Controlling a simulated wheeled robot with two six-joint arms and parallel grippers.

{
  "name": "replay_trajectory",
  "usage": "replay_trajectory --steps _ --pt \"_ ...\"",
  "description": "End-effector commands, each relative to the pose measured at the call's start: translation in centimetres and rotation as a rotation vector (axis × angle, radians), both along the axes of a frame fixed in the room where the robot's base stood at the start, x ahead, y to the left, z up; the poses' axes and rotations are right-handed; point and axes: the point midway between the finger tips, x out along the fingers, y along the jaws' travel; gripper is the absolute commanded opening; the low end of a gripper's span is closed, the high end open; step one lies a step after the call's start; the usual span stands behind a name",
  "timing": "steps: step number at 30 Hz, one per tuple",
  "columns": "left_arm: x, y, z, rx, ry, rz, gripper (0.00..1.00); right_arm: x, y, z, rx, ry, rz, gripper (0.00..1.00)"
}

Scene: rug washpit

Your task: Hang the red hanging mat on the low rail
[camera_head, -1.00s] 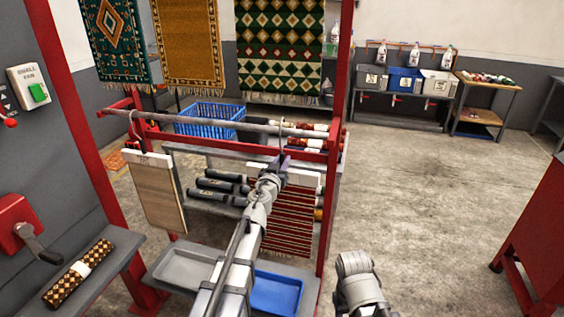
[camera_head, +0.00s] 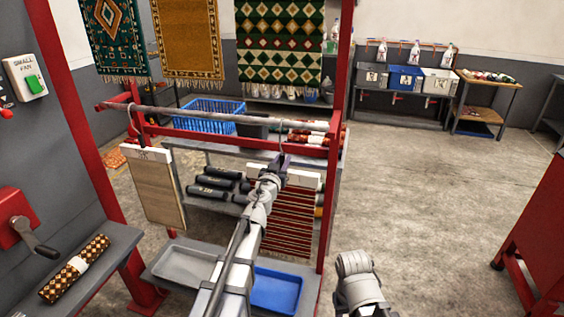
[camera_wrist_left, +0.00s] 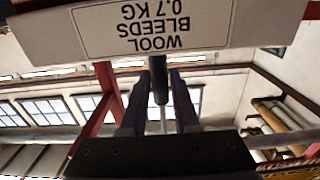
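The red hanging mat (camera_head: 290,222), striped with a white header bar, hangs upright at the right part of the low rail (camera_head: 215,118). Its thin hook shows against the rail, but I cannot tell whether it rests over it. My left gripper (camera_head: 276,168) is at the header and partly hides it. In the left wrist view, the fingers (camera_wrist_left: 159,100) close around the dark hook stem. The header's label (camera_wrist_left: 165,28), reading "WOOL BLEEDS 0.7 KG", shows upside down. My right gripper is out of view; only part of its arm shows.
A beige mat (camera_head: 160,190) hangs at the rail's left. Red posts stand at both sides. Grey (camera_head: 186,265) and blue (camera_head: 277,290) trays lie below. A shelf behind holds dark rolls (camera_head: 213,190) and a blue basket (camera_head: 208,115). The floor at right is clear.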

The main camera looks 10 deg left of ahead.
Motion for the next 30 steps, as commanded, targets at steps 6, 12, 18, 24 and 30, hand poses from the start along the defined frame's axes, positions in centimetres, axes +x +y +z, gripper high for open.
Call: replay_trajectory --steps 6,12,18,24,30 --pt "0.0 0.0 0.0 0.0 0.0 0.0 0.56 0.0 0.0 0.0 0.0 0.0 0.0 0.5" --pt "0.0 0.0 0.0 0.0 0.0 0.0 0.58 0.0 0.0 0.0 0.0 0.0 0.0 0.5" --pt "-0.6 0.0 0.0 0.0 0.0 0.0 0.58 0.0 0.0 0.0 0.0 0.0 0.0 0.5" --pt "-2.9 0.1 0.0 0.0 0.0 0.001 0.58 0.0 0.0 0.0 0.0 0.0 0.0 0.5" --pt "-6.3 0.2 0.0 0.0 0.0 0.001 0.58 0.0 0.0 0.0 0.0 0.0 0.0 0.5"
